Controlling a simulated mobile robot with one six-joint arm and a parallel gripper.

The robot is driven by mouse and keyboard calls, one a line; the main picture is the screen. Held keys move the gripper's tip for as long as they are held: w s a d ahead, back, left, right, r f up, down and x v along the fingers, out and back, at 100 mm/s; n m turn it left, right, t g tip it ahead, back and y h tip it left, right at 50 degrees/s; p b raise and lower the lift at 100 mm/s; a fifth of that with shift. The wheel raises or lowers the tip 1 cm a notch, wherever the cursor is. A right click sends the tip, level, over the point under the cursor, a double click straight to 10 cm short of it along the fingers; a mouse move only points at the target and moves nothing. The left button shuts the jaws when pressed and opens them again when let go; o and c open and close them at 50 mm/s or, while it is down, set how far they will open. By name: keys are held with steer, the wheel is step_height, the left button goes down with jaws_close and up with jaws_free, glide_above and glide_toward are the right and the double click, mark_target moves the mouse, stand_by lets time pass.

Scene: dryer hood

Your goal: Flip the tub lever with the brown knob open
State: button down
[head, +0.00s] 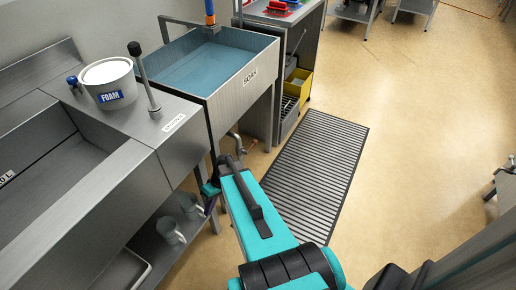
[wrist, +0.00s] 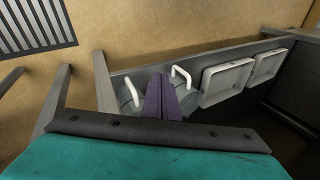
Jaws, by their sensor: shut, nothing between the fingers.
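A tall lever (head: 145,78) with a dark knob stands upright on the steel counter, next to a white tub marked FOAM (head: 107,82). I cannot tell whether its knob is brown. A shorter lever with a blue knob (head: 73,81) is left of the tub. My gripper (head: 210,203) is below the counter's right edge, low beside the jug shelf and well away from both levers. It is mostly hidden by my arm in the head view. The wrist view shows its purple fingers (wrist: 165,97) shut and empty; no lever shows there.
The blue-lined SOAK basin (head: 215,63) stands beyond the counter. A lower shelf holds jugs (head: 188,207), and the wrist view shows jug handles (wrist: 181,75) and pale trays (wrist: 226,82). A slatted mat (head: 318,165) lies on open floor to the right.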

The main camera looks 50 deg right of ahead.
steer(key=w+d+r+t+b, duration=0.1)
steer(key=w+d+t+b, duration=0.35)
steer(key=d, duration=0.85)
steer(key=s+d+r+n+t+h+b, duration=0.1)
steer(key=d+r+b, duration=0.4)
steer(key=d, duration=0.9)
steer(key=s+d+r+n+t+h+b, duration=0.1)
steer(key=d+r+t+b, duration=0.3)
steer(key=d, duration=1.1)
step_height(320, 180, up, 2)
steer(key=shift+s+d+t+h+b, duration=0.25)
steer(key=shift+s+t+h+b, duration=0.1)
steer(key=shift+s+b, duration=0.25)
steer(key=shift+w, duration=0.1)
steer(key=b, duration=0.2)
glide_above(256, 143)
steer(key=s+a, duration=0.1)
steer(key=s, duration=0.2)
step_height(256, 143, down, 5)
steer(key=shift+w+a+f, duration=0.1)
steer(key=shift+w+f, duration=0.1)
steer(key=shift+f, duration=0.55)
steer(key=shift+w+a+f, duration=0.15)
steer(key=shift+w+f, duration=0.1)
steer(key=shift+f, duration=0.5)
steer(key=shift+w+a+f, duration=0.1)
steer(key=shift+w+f, duration=0.1)
steer(key=shift+f, duration=0.55)
